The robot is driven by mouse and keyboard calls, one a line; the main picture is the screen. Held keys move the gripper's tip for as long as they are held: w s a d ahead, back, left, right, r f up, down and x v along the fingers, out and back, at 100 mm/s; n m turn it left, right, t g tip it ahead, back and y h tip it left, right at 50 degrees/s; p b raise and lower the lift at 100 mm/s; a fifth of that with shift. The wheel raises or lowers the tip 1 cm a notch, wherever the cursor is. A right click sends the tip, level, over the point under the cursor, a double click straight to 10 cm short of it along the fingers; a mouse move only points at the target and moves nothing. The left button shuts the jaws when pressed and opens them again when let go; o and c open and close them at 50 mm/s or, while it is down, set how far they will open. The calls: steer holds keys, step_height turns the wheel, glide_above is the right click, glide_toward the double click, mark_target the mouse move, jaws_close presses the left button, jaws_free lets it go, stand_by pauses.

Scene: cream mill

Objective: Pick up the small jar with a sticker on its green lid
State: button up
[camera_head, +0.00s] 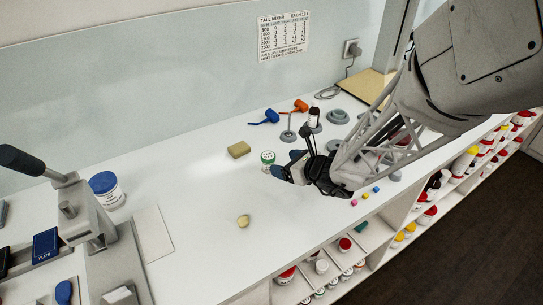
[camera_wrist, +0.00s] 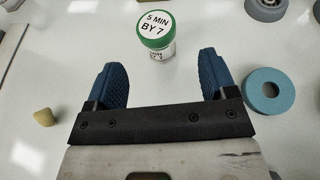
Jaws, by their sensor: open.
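The small jar (camera_head: 268,160) stands upright on the white counter, its green lid carrying a white sticker. In the wrist view the jar (camera_wrist: 157,33) shows just beyond and between the two fingers, with "5 MIN BY 7" on the sticker. My gripper (camera_head: 287,170) is beside the jar, to its right in the head view. In the wrist view my gripper (camera_wrist: 164,75) has its blue fingers wide apart with nothing between the pads.
A teal ring (camera_wrist: 272,91) lies right of my fingers, and a small yellowish lump (camera_wrist: 44,117) lies left. A tan sponge (camera_head: 239,149) sits behind the jar.

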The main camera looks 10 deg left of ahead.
mark_target(268, 161)
steer(key=shift+a, duration=0.1)
steer(key=shift+x, duration=1.2)
steer(key=shift+a+f, duration=0.1)
steer(key=shift+a, duration=0.05)
steer(key=shift+x, duration=2.45)
steer(key=shift+c, duration=0.3)
steer(key=c, duration=0.9)
